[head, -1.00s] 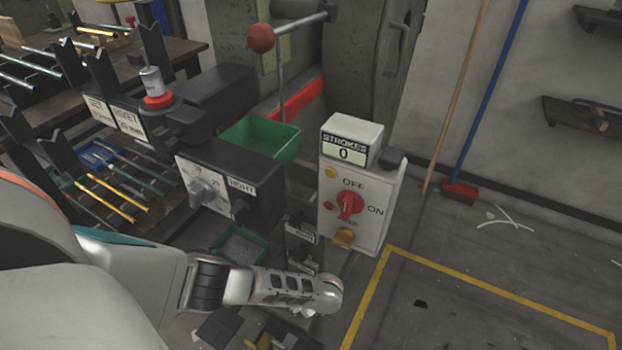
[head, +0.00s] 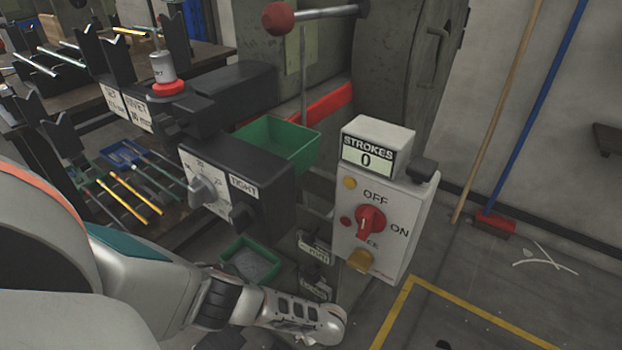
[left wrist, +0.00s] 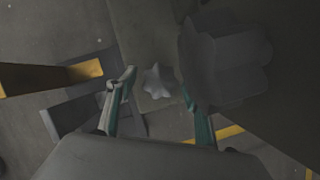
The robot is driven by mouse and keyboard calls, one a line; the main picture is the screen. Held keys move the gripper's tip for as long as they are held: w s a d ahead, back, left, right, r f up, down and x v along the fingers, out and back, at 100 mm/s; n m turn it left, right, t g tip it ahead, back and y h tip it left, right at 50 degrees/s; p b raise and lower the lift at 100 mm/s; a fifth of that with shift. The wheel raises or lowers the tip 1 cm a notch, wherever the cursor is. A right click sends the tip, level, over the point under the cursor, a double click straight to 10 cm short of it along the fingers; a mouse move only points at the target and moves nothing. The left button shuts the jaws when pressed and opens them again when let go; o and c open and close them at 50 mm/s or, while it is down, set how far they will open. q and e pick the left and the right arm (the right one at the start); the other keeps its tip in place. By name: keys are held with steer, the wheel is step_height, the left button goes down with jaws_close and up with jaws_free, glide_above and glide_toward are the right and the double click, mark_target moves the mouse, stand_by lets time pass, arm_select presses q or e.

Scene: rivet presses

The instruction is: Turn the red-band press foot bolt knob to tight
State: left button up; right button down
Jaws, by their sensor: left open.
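The press with the red band (head: 325,110) stands in the middle of the head view. In the left wrist view a small grey star-shaped knob (left wrist: 157,80), apparently the foot bolt knob, shows between my fingers. My left gripper (left wrist: 158,84) is open, with one finger on each side of this knob; I cannot tell whether they touch it. A larger dark lobed part (left wrist: 228,58) sits close to the right finger. In the head view my left arm reaches low in front of the press, and its gripper is hidden. My right gripper is not in view.
A black box with a grey dial (head: 203,192) and a TIGHT label is above my left forearm. A white strokes counter and switch box (head: 378,215) stands to its right. Green bins (head: 276,143) sit at the press.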

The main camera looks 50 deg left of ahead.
arm_select(q)
steer(key=c, duration=1.1)
